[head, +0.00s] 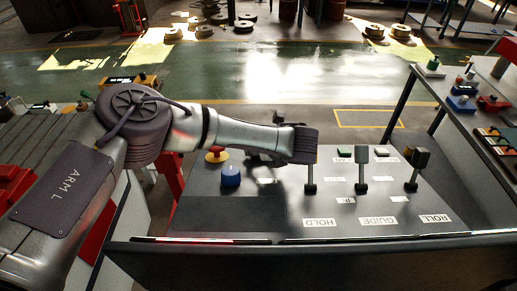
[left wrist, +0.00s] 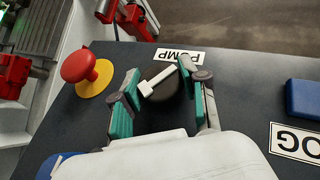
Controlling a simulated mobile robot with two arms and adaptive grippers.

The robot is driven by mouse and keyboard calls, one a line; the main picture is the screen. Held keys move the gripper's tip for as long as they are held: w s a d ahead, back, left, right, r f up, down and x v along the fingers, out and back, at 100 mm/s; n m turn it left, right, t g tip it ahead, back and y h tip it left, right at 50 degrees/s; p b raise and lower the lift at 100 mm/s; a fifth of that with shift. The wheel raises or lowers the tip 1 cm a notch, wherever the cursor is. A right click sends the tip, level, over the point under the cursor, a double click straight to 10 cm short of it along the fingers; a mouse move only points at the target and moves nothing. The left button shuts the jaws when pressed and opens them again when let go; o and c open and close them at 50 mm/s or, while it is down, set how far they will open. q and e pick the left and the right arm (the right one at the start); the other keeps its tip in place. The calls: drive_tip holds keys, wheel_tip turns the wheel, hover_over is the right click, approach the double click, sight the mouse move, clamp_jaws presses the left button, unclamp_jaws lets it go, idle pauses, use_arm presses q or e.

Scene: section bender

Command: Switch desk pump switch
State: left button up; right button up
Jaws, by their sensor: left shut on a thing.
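The pump switch (left wrist: 157,83) is a round black knob with a white pointer bar, beside a white PUMP label (left wrist: 180,56) in the left wrist view. The pointer lies at a slant, its upper end toward the label. My left gripper (left wrist: 158,76) is shut on the knob, with a green-padded finger on each side. In the head view my left arm reaches over the grey desk (head: 225,212), and its wrist largely hides the fingers and switch. My right gripper is in neither view.
A red mushroom button (left wrist: 80,66) on a yellow base stands left of the switch; a blue knob (head: 230,175) is near it. A blue control (left wrist: 303,98) sits to the right. Levers labelled HOLD (head: 310,173), GUIDE (head: 361,168) and ROLL (head: 418,168) stand on the right side.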

use_arm(q)
drive_tip(key=o, duration=1.2)
drive_tip(key=shift+c, duration=0.2)
drive_tip(key=v, duration=1.2)
